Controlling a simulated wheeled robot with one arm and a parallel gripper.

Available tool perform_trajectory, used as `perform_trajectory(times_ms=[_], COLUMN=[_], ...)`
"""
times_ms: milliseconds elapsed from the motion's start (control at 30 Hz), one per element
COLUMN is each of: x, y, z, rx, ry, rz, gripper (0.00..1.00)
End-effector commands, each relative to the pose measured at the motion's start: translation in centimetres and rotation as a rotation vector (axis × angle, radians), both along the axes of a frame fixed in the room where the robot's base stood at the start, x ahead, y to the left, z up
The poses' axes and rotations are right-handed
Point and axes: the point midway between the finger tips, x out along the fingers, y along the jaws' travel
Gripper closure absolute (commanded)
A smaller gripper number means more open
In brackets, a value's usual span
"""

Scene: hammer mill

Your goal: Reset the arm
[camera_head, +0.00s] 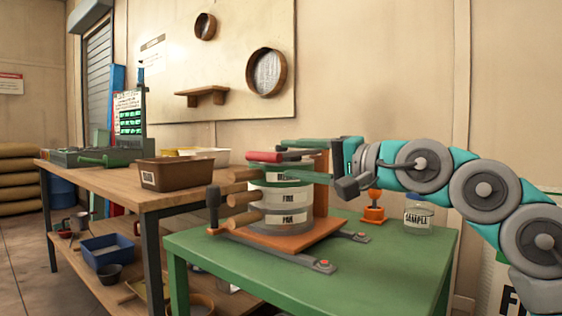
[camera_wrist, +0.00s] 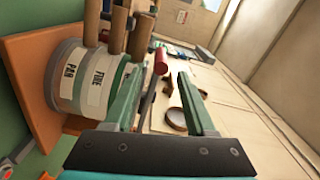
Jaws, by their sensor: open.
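My arm reaches in from the right in the head view. My gripper (camera_head: 285,160) is at the top of a sieve stack, its two green fingers pointing left and spread apart. In the wrist view my gripper (camera_wrist: 160,73) is open, with nothing held between the fingers. A red handle (camera_head: 263,157) lies just beyond the fingertips; it also shows in the wrist view (camera_wrist: 161,61), between the finger lines. Whether a finger touches it I cannot tell. The sieve stack (camera_head: 288,198), with labels including PAN, stands on an orange-brown base (camera_head: 285,247), partly hidden by my lower finger.
The base sits on a green table (camera_head: 375,285). An orange stand (camera_head: 374,212) and a sample jar (camera_head: 418,218) stand on its right. Wooden knobs (camera_head: 243,198) stick out left of the stack. A wooden bench (camera_head: 130,185) with a brown bin (camera_head: 176,174) stands left.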

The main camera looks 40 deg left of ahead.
Motion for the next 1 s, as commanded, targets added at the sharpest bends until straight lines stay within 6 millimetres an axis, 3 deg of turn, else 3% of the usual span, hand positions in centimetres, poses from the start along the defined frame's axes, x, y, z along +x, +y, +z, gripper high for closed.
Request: perform_trajectory(times_ms=[200, 767, 867, 1000], x=[0.0, 0.2, 1.5, 5.8], y=[-1.1, -1.1, -0.9, -0.9], z=[0.0, 0.1, 0.7, 3.1], rx=[0.001, 0.002, 0.017, 0.092], ry=[-0.001, 0.010, 0.076, 0.286], rz=[0.001, -0.003, -0.023, -0.088], gripper=[0.44, 0.44, 0.44, 0.44])
